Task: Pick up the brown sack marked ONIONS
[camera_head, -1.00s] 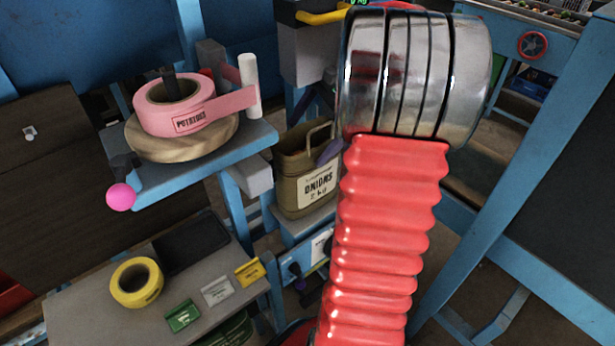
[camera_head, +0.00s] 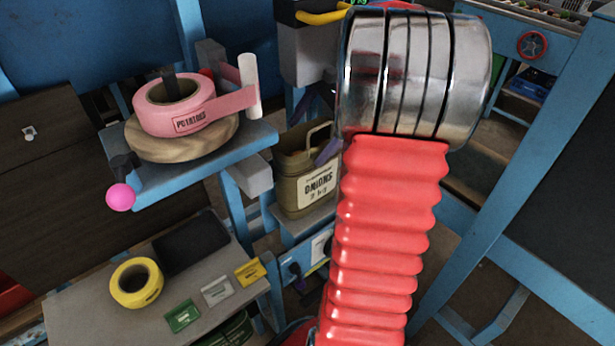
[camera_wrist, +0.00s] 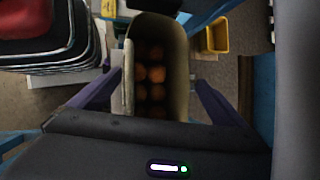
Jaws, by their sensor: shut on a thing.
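The brown sack marked ONIONS (camera_head: 290,168) stands upright on a low blue-framed ledge in the head view, with a white label on its front and a handle loop on top. My red arm hides its right side. In the wrist view the same sack (camera_wrist: 181,72) is seen from above, open at the top, with several round orange-brown onions (camera_wrist: 156,74) inside. My gripper (camera_wrist: 158,82) has its purple fingers on either side of the sack and is shut on it. One purple finger (camera_head: 329,151) shows at the sack's upper right in the head view.
A blue stand with a pink POTATOES tape roll (camera_head: 172,104) is at the upper left of the sack. A grey bench (camera_head: 75,312) with a yellow tape roll (camera_head: 137,282) and small cards lies below it. Blue frame posts (camera_head: 500,200) stand at the right.

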